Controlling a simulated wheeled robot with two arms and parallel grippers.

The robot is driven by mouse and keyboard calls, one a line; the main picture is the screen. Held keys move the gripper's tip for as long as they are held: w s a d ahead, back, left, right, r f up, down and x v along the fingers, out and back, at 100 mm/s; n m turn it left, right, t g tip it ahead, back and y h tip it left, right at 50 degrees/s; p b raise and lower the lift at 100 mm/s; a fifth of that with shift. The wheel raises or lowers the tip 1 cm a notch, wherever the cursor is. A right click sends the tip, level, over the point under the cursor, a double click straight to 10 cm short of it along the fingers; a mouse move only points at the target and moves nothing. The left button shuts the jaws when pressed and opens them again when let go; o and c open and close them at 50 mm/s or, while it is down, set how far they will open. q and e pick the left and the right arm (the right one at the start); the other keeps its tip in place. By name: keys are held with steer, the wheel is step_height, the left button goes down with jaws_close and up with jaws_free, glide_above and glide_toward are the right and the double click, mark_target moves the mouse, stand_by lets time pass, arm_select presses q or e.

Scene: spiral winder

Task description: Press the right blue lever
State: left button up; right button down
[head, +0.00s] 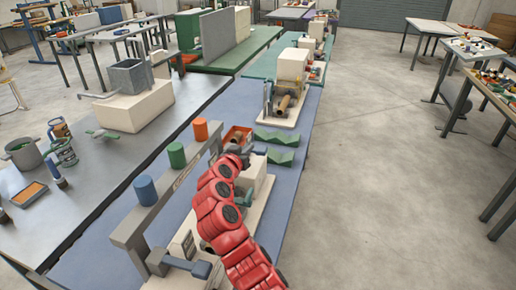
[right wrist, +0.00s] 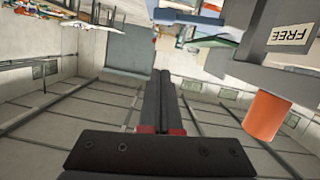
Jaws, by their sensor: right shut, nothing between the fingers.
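My red right arm reaches up from the bottom of the head view. Its gripper (head: 240,152) is beside the far end of a grey rail (head: 160,205). In the right wrist view the dark fingers (right wrist: 160,100) are pressed together with nothing between them. One blue lever (head: 200,269) with a grey stem sits at the rail's near end, well away from the gripper. A grey-blue bar (right wrist: 188,16) shows beyond the fingertips in the wrist view. I cannot tell whether it is the right lever, which my gripper partly hides in the head view. No contact is clear.
The rail carries a blue cylinder (head: 146,190), a green cylinder (head: 177,155) and an orange cylinder (head: 201,130). The orange one (right wrist: 266,115) is close beside the fingers in the wrist view. Green zigzag blocks (head: 276,138) lie beyond the gripper. Open floor (head: 400,200) is to the right.

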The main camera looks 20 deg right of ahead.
steer(key=w+d+f+p, duration=0.2)
steer(key=w+d+f, duration=0.4)
steer(key=w, duration=0.1)
steer(key=shift+w+f, duration=0.2)
steer(key=shift+w, duration=0.05)
stand_by(0.5)
